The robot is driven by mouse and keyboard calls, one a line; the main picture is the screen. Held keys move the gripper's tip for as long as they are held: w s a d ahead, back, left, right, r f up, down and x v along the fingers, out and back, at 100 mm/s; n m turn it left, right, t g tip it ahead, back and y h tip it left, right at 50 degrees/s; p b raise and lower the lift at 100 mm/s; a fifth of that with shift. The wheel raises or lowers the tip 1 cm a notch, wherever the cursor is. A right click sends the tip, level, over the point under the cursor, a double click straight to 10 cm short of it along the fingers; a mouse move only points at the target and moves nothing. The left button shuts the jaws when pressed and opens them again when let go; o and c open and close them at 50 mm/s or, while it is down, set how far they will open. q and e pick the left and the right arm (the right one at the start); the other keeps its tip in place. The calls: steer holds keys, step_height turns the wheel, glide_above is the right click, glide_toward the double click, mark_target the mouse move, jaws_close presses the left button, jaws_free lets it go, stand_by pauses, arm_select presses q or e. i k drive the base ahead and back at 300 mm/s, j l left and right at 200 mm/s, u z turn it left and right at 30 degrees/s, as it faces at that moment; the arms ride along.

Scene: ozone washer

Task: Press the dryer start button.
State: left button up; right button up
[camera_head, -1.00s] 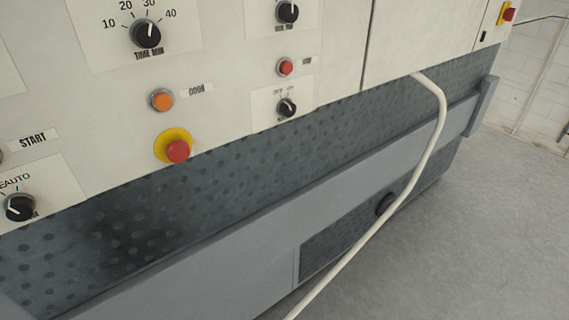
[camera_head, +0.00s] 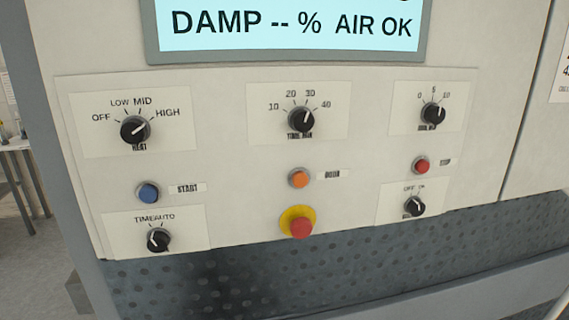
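The dryer's start button (camera_head: 149,192) is a round blue button in a dark ring at the left of the control panel (camera_head: 230,215). A label reading START (camera_head: 187,188) is just to its right. It sits below the HEAT knob (camera_head: 134,129) and above the TIME/AUTO knob (camera_head: 158,240). Nothing covers or touches the button. Neither of my grippers is in view.
Other controls are near: an orange DOOR button (camera_head: 299,178), a red mushroom button (camera_head: 300,224) on a yellow base, and a small red button (camera_head: 421,165). A display (camera_head: 290,27) above reads "DAMP -- % AIR OK". A table (camera_head: 18,150) stands at far left.

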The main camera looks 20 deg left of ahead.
mark_target(148, 194)
steer(key=u, duration=1.4)
